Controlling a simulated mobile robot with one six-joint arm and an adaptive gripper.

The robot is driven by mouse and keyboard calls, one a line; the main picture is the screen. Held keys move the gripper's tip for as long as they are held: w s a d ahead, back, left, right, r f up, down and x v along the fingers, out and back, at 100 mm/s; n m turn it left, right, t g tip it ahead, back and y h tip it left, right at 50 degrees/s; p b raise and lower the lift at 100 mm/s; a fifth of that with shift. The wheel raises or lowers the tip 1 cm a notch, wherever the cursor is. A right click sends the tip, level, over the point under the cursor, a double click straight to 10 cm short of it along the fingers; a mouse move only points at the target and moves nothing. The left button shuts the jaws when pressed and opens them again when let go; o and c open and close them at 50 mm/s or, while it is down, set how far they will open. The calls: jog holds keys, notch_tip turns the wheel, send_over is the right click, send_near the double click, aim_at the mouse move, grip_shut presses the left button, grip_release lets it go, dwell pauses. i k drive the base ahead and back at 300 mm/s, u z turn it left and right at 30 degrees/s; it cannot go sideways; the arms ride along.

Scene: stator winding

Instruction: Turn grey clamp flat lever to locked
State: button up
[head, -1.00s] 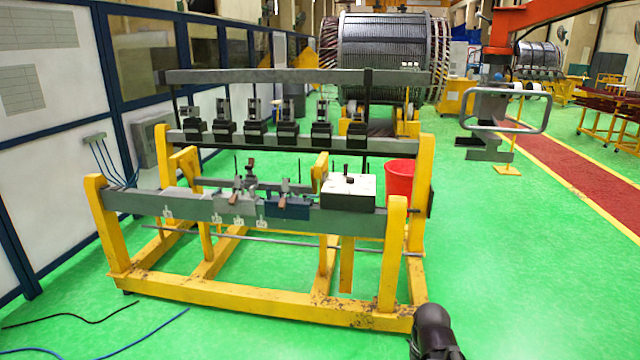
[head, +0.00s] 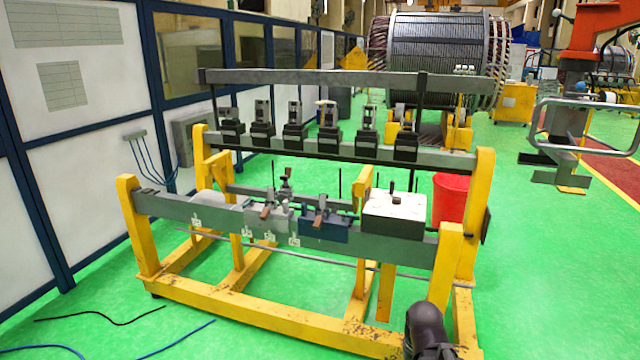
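The grey clamp (head: 268,220) sits on the front beam of the yellow-framed stand in the head view, left of the blue clamp (head: 323,229). A small brown-tipped lever (head: 265,211) shows on its front side. Whether this flat lever is locked is too small to tell. A second brown-handled lever (head: 320,217) is on the blue clamp. A dark rounded part, probably of my arm, shows at the bottom right, in front of the stand and well apart from the clamps. No gripper fingers are visible.
The yellow stand (head: 140,235) has a white box with a black knob (head: 393,212) right of the clamps. Several black clamps line the rear beam. A red bucket (head: 450,198) stands behind. Cables (head: 100,317) lie on the green floor at lower left. The floor in front is otherwise clear.

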aim_at(251, 202)
jog(key=u, duration=0.2)
jog(key=i, duration=0.8)
jog(key=u, duration=0.55)
jog(key=i, duration=1.75)
jog(key=u, duration=0.3)
